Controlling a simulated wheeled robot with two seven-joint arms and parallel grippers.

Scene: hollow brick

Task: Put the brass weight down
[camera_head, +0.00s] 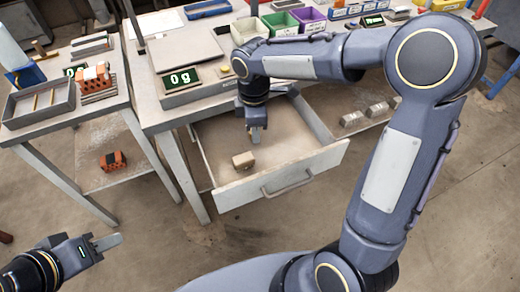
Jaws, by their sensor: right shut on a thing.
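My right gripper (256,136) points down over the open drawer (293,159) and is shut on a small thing. That thing, taken as the brass weight, is mostly hidden by the fingers, so its shape cannot be made out. A small beige block (243,160) lies on the drawer floor just below and left of the fingertips, seemingly apart from them. My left gripper (108,242) is at the lower left, over the floor and away from the tables. Its fingers are seen side-on, so their gap does not show.
A scale (190,87) reading 0 g stands above the drawer, with a small yellow item (240,68) beside it. Colored bins (280,24) stand behind. An orange brick (96,80) and a grey tray (40,103) are on the left table. Another orange brick (112,160) sits lower.

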